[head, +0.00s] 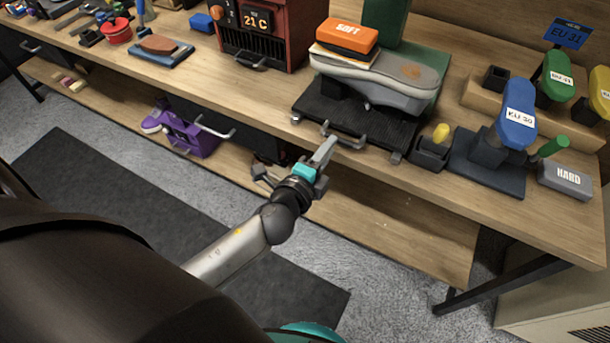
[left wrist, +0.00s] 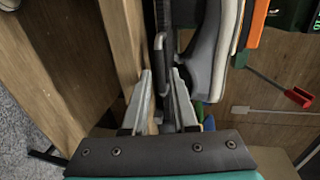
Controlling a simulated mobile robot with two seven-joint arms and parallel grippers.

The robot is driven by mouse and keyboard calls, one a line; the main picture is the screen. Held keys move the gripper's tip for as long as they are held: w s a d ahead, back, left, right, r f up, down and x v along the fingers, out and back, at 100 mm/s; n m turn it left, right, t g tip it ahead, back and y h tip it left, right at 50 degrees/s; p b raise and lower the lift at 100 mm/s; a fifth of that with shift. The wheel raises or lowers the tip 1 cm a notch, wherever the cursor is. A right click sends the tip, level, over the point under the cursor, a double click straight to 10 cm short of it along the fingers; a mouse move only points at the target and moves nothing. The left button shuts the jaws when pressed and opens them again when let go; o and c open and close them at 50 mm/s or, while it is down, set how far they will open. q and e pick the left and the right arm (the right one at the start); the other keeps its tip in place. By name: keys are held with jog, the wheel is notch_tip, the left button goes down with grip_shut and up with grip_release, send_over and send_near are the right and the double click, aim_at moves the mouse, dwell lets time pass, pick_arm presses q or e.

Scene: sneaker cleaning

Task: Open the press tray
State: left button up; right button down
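The press tray (head: 398,130) is a flat black tray at the front edge of the workbench, with a grey bar handle (head: 345,138) on its front. My left gripper (head: 328,146) reaches up to the handle from the front. In the left wrist view, its two fingers (left wrist: 163,82) are apart, with the handle (left wrist: 159,50) just ahead of and partly between the tips. I cannot tell whether they touch it. The green press (head: 384,22) stands behind the tray. My right gripper is not in view.
An orange SOFT block (head: 347,36) sits above the sole. A red heater box (head: 262,32) stands left of the tray; a small black holder (head: 431,152) and a blue labelled form (head: 516,112) stand right. The floor in front is clear.

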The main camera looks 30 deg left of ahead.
pick_arm(q)
jog(key=b+v, duration=0.1)
jog(key=v, duration=1)
jog(key=shift+s, duration=0.35)
jog(key=s+a+f+n+g, duration=0.1)
jog(key=s+f+n+g, duration=0.3)
jog(key=f, duration=0.9)
jog(key=s+a+f+n+g, duration=0.1)
jog(key=s+f+n+g, duration=0.25)
jog(key=f, duration=0.95)
jog(key=s+f+n+g, duration=0.3)
jog(key=s+f+n, duration=0.1)
jog(key=s+f, duration=0.4)
jog(key=s+f+n+g, duration=0.4)
jog(key=s+f, duration=0.3)
jog(key=s, duration=0.5)
jog(key=shift+a+f+y, duration=0.3)
jog(key=shift+a+f, duration=0.1)
jog(key=shift+a, duration=0.1)
